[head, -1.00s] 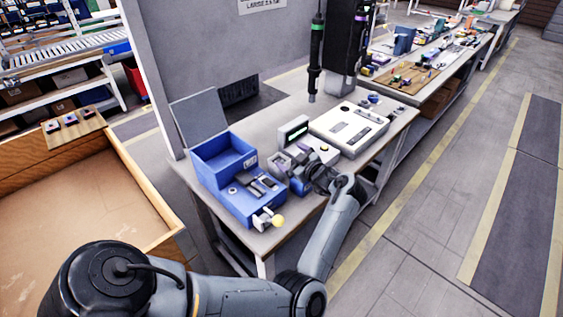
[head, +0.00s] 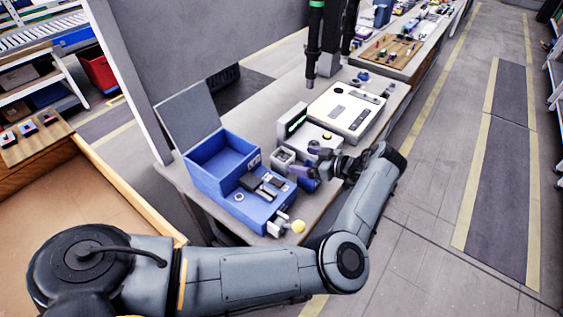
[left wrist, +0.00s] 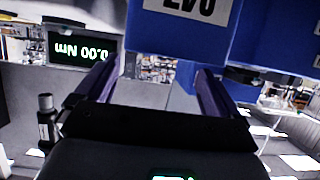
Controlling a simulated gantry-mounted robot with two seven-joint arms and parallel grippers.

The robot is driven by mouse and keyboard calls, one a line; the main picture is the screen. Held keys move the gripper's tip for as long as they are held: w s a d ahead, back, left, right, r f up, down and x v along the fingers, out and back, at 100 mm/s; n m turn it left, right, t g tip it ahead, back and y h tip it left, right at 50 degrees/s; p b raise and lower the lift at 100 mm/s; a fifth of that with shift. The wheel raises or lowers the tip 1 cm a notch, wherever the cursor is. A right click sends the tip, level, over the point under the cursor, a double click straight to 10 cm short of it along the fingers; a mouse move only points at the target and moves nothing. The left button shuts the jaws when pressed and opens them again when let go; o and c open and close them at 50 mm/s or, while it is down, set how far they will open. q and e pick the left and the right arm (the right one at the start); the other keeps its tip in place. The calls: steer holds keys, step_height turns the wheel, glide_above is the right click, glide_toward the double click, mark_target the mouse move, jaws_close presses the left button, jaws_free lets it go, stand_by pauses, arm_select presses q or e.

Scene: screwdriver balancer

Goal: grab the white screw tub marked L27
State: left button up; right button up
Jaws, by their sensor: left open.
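No white tub with a readable L27 mark shows in either view. A small pale open-topped box (head: 283,157) stands on the bench, just left of my left gripper's fingertips; I read no mark on it. My left gripper (head: 304,161) is low over the bench, its purple-tipped fingers apart and pointing left. In the left wrist view the fingers (left wrist: 155,85) are open with nothing clearly held. A blue surface (left wrist: 180,48) with a white label, its lettering cut off by the top edge, shows beyond them. My right gripper is out of view.
A blue bin (head: 237,172) with a raised grey lid and a blue fixture (head: 257,212) stand left of the gripper. A box with a green display (head: 292,122) and a white case (head: 345,113) stand behind. A black screwdriver (head: 315,45) hangs above the bench.

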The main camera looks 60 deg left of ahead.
mark_target(276, 153)
arm_select(q)
steer(key=shift+r+x, duration=0.15)
steer(key=shift+x, duration=1.65)
steer(key=shift+r+x, duration=0.2)
steer(key=shift+x, duration=1.6)
steer(key=shift+s, duration=0.1)
steer(key=c, duration=1.6)
